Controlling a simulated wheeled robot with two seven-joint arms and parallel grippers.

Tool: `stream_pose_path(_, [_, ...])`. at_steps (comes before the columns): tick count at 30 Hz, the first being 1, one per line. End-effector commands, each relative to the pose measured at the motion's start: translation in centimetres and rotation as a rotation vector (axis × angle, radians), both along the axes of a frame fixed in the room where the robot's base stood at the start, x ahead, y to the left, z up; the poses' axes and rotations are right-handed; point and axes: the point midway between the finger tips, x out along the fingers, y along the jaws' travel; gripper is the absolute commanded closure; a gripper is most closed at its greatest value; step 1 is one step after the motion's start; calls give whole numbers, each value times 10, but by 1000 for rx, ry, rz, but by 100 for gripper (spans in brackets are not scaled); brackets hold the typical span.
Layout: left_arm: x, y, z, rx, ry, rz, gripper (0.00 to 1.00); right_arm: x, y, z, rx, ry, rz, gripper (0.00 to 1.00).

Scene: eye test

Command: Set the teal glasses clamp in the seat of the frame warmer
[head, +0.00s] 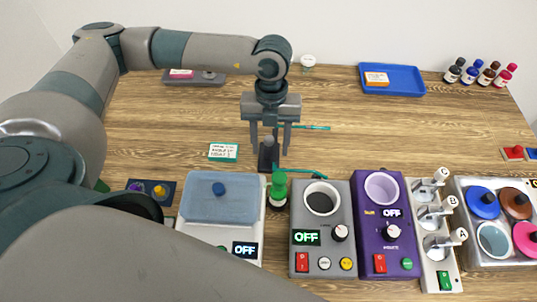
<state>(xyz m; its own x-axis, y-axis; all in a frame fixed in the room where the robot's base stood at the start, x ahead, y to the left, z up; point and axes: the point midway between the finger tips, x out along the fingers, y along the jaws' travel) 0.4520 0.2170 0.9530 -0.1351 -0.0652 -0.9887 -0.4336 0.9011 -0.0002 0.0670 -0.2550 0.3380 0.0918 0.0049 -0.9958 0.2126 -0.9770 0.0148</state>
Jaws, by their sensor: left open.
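A thin teal piece (310,127) lies on the table just right of my left gripper. A darker teal piece (303,173) lies behind the grey device; I cannot tell which of the two is the glasses clamp. My left gripper (270,150) points down, open, with its fingers around or just above a small dark grey block (267,157); contact cannot be told. Two devices could be the frame warmer: a grey one (340,262) with a dark round well, reading OFF, and a purple one (385,222) with a pale round well, reading OFF. My right gripper is out of view.
A green-capped bottle (278,190) stands close to the grey device. A holder with lettered handles (433,225) and a tray of coloured pots (487,262) are at right. A blue tray (405,82) is at the back; mid-right table is clear.

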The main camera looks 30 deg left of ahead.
Motion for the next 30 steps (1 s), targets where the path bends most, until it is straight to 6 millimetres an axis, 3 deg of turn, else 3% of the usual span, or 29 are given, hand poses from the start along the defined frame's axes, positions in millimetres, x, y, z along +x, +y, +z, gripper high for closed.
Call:
stream_pose_path(3, [0, 0, 0, 0, 0, 0, 52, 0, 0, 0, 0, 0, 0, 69])
stream_pose_path(4, [0, 0, 0, 0, 0, 0, 56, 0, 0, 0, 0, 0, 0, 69])
stream_pose_path(9, [0, 0, 0, 0, 0, 0, 97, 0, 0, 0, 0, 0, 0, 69])
stream_pose_path(10, [0, 0, 0, 0, 0, 0, 100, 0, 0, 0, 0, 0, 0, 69])
stream_pose_path(23, [1, 0, 3, -1, -2, 0, 100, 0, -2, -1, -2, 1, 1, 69])
stream_pose_path(30, [1, 0, 19, -2, -4, -1, 100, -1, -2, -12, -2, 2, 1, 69])
